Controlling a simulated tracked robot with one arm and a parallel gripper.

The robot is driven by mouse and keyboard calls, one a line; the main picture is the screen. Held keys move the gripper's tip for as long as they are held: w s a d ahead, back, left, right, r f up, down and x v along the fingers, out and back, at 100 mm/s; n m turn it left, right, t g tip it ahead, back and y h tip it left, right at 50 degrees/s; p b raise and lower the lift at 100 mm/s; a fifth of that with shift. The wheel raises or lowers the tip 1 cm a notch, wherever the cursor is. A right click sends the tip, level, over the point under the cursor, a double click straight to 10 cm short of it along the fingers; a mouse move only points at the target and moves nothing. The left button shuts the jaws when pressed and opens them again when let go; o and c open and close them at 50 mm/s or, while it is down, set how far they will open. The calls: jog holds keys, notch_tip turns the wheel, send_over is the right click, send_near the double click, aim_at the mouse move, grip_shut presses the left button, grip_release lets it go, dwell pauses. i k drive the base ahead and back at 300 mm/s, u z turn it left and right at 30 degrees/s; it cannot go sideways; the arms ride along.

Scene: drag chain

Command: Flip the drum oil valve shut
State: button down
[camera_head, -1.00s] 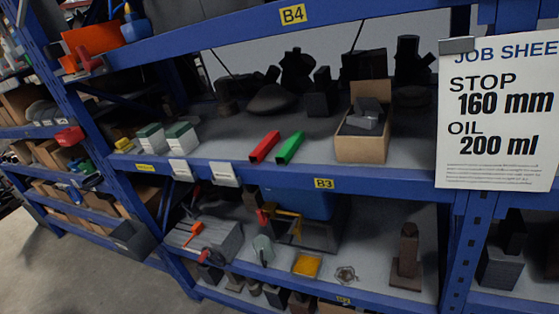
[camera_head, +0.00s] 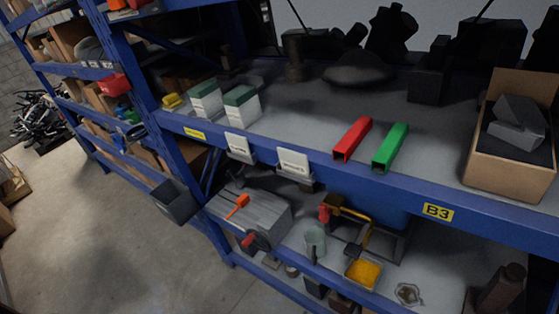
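The blue drum (camera_head: 385,207) sits on the lower shelf under the B3 board, its upper part hidden by the board. A yellow valve and pipe (camera_head: 352,219) is at its front. A small red handle (camera_head: 324,214) is at the left end of the valve; I cannot tell whether the valve is open or shut. A pale cup (camera_head: 315,241) stands below and left of it. A yellow tray (camera_head: 364,272) lies in front of the drum. My gripper is not in view.
A grey box (camera_head: 258,216) with an orange lever (camera_head: 238,206) and red-tipped crank stands left of the drum. A blue shelf beam with a B3 label (camera_head: 438,212) runs above. Red (camera_head: 353,139) and green (camera_head: 391,147) channels lie on the upper shelf. Open floor (camera_head: 90,230) is at left.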

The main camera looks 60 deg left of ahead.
aim_at(325, 212)
jog(key=u, duration=0.65)
jog(key=i, duration=0.6)
jog(key=z, duration=0.1)
jog(key=k, duration=0.6)
jog(key=u, duration=0.1)
